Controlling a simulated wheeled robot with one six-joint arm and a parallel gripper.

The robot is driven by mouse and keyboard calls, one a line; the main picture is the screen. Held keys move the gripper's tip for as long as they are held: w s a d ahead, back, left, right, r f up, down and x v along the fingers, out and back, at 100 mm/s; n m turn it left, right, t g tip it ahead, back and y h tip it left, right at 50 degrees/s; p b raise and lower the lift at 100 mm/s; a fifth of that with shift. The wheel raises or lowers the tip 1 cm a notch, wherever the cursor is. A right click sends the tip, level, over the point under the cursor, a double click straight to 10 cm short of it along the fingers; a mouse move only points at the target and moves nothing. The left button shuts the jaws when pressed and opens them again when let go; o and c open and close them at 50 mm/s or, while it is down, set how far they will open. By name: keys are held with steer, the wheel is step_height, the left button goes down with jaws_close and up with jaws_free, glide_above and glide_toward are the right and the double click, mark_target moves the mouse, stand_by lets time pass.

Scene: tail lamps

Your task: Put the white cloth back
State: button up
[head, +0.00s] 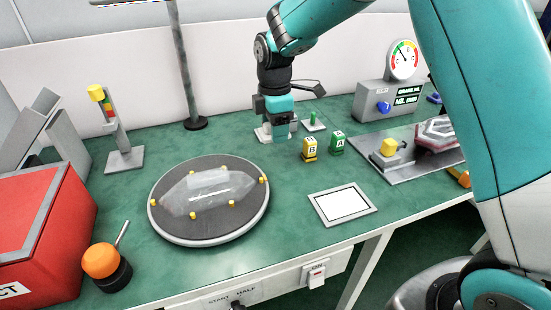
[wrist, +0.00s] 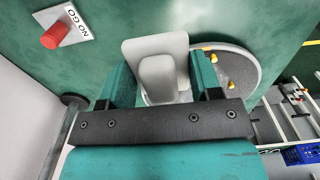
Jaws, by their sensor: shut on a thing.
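The white cloth (wrist: 155,50) looks like a pale flat pad with a raised block in its middle. It sits between the two teal fingers of my gripper (wrist: 163,80) in the wrist view. In the head view my gripper (head: 277,130) points down at the back middle of the green bench, shut on the cloth, and a pale edge of the cloth (head: 263,134) shows beside the fingers. I cannot tell whether the cloth touches the bench. A white plate with a dark outline (head: 342,203) lies bare near the front edge.
A round turntable (head: 165,226) with a clear lamp cover (head: 208,190) stands front left. Yellow block B (head: 310,149) and green block A (head: 337,142) stand right of my gripper. A post (head: 184,70) rises behind. A red-knobbed NO GO plate (wrist: 80,33) shows in the wrist view.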

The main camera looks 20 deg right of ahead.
mark_target(275, 166)
step_height(275, 166, down, 9)
steer(key=shift+f, duration=0.2)
stand_by(0.3)
steer(key=shift+f, duration=0.15)
steer(key=o, duration=0.9)
